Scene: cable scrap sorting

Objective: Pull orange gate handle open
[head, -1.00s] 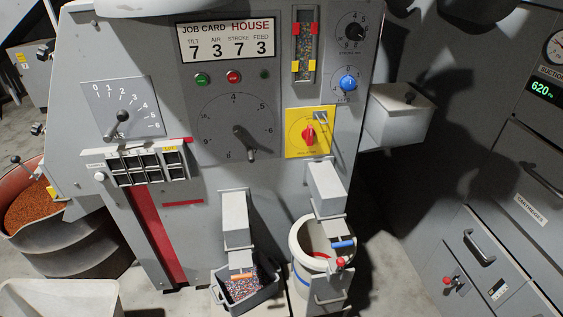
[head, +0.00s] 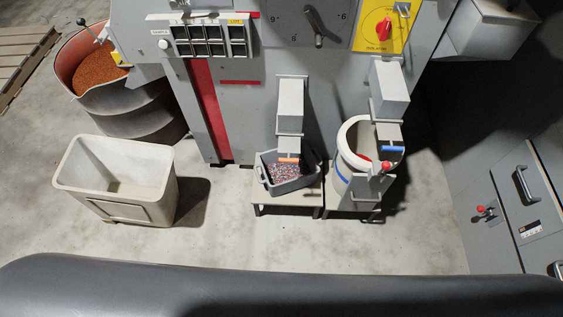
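The orange gate handle (head: 288,160) is a short bar at the lower end of a grey chute (head: 290,110) on the front of the machine. It sits just above a grey bin (head: 291,184) that holds multicoloured granules. A similar chute (head: 389,95) to its right has a blue handle (head: 392,149) over a white bucket (head: 350,136). Neither of my grippers is in view, so nothing shows at the orange handle.
An empty cream tub (head: 115,207) stands on the floor at left. A drum (head: 130,107) of orange-brown granules is behind it. The bin stands on a low stand (head: 270,197). A red-knobbed lever (head: 387,167) is by the bucket. Floor in front is clear.

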